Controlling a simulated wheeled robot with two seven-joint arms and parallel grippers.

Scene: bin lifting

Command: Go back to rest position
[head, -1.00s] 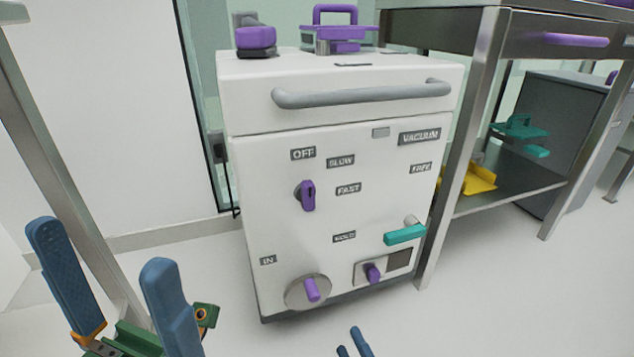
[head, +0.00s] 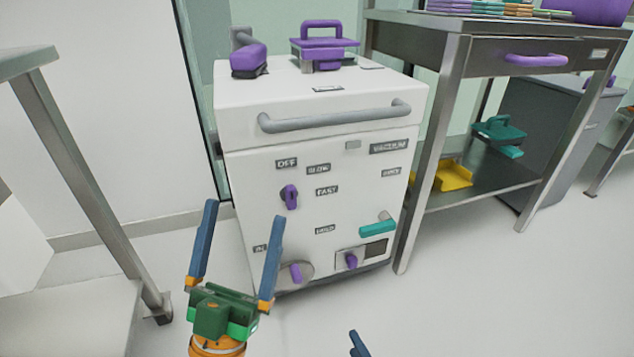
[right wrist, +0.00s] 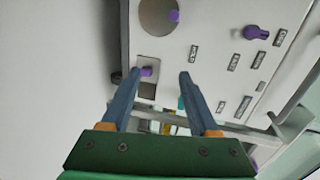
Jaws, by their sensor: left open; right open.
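My left gripper (head: 238,250) is open and empty in the lower left of the head view, its two blue fingers spread and pointing up. It is in front of the lower left of a white machine (head: 250,190). My right gripper (right wrist: 155,85) is open and empty in the right wrist view, with the white machine (right wrist: 215,25) beyond its fingers. In the head view only a blue fingertip of it shows at the bottom edge. The rest of it is out of that frame.
The machine has a grey handle (head: 330,118), purple knobs and a teal lever (head: 378,228). A steel table (head: 455,110) with a purple drawer handle stands to its right. Another metal table (head: 85,180) stands at the left. The floor at the lower right is clear.

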